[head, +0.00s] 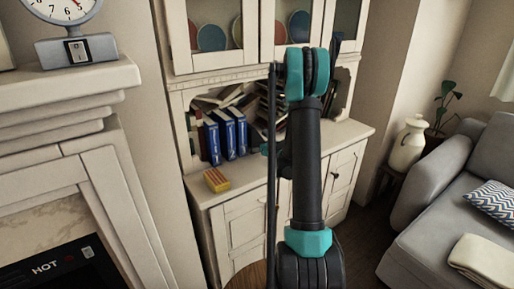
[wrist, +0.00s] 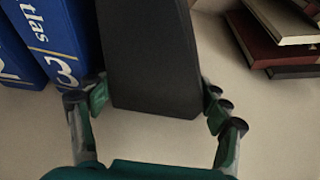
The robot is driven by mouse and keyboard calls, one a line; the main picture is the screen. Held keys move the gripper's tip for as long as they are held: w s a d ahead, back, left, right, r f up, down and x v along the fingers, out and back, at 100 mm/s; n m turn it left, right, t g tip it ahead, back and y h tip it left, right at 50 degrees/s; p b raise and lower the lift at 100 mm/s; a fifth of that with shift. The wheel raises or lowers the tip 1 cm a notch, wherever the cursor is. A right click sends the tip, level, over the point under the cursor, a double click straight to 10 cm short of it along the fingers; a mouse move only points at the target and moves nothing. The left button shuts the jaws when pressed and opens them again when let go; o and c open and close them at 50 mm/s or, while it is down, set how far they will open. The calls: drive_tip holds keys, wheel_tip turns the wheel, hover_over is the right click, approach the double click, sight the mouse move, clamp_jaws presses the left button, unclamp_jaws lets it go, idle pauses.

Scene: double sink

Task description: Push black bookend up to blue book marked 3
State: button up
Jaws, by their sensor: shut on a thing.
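The black bookend (wrist: 150,50) stands between the two fingers of my gripper (wrist: 157,94) in the wrist view, and the gripper is shut on it. The blue book marked 3 (wrist: 50,35) is just left of the bookend. The left fingertip is close to the book's lower corner; I cannot tell whether bookend and book touch. In the head view the blue book marked 3 (head: 238,127) is the rightmost of three upright blue books on the cabinet counter. There my arm hides the bookend and most of the gripper.
Another blue book (wrist: 15,50) stands at the left of the wrist view. A yellow and red box (head: 216,180) lies on the counter (head: 345,135) before the blue books.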

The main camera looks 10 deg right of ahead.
drive_tip(key=o, duration=1.9)
drive_tip(key=shift+a, duration=0.1)
drive_tip(key=shift+s, duration=0.1)
drive_tip(key=v, duration=1.2)
